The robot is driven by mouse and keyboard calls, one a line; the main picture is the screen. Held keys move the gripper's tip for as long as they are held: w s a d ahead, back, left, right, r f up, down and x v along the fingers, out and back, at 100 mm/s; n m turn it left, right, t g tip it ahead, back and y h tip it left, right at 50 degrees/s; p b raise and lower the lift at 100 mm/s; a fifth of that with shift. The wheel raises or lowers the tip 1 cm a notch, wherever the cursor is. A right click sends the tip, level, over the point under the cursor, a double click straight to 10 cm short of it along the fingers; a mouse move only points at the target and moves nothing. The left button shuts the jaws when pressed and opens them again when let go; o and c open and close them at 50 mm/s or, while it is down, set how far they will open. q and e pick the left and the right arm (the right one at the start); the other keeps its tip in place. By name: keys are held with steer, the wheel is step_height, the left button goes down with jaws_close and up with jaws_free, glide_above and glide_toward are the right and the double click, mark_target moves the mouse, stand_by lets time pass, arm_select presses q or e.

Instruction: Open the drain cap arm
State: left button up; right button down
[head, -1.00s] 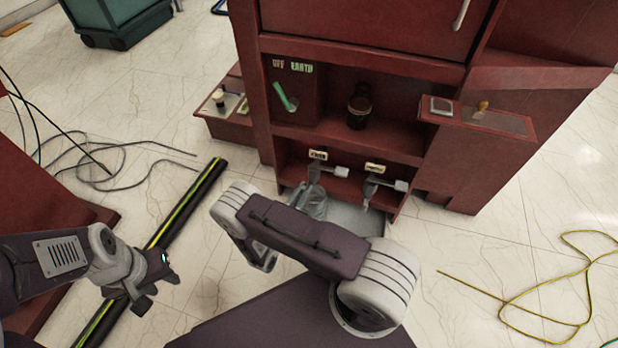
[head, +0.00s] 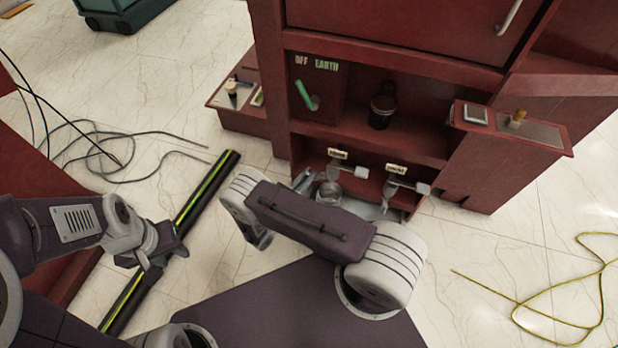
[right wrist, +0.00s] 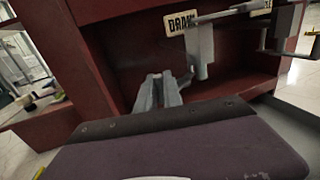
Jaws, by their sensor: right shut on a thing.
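The drain valve (right wrist: 203,50) is grey with a sideways handle. It hangs beside the DRAIN label (right wrist: 180,21) in the right wrist view, and its handle (head: 358,172) shows in the head view, inside the cabinet's low opening. My right gripper (right wrist: 159,92) is left of and below that valve in the wrist view, its fingers close together. It seems shut on a grey part there, likely the drain cap arm, but the contact is hard to make out. In the head view my right arm hides most of this grip. My left gripper (head: 160,250) is over the floor, away from the cabinet; its jaw opening is unclear.
A second valve (head: 395,188) hangs to the right in the same opening. A black-and-yellow bar (head: 205,190) and black cables (head: 95,150) lie left; a yellow cable (head: 560,310) lies right.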

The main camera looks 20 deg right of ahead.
steer(key=shift+w, duration=0.2)
stand_by(0.4)
steer(key=c, duration=1.5)
jaws_free()
steer(key=shift+s+a+r, duration=0.1)
steer(key=shift+s+a, duration=0.05)
steer(key=shift+a, duration=0.15)
steer(key=p+v, duration=0.3)
steer(key=v, duration=0.5)
steer(key=shift+s+a, duration=0.1)
steer(key=shift+s, duration=0.1)
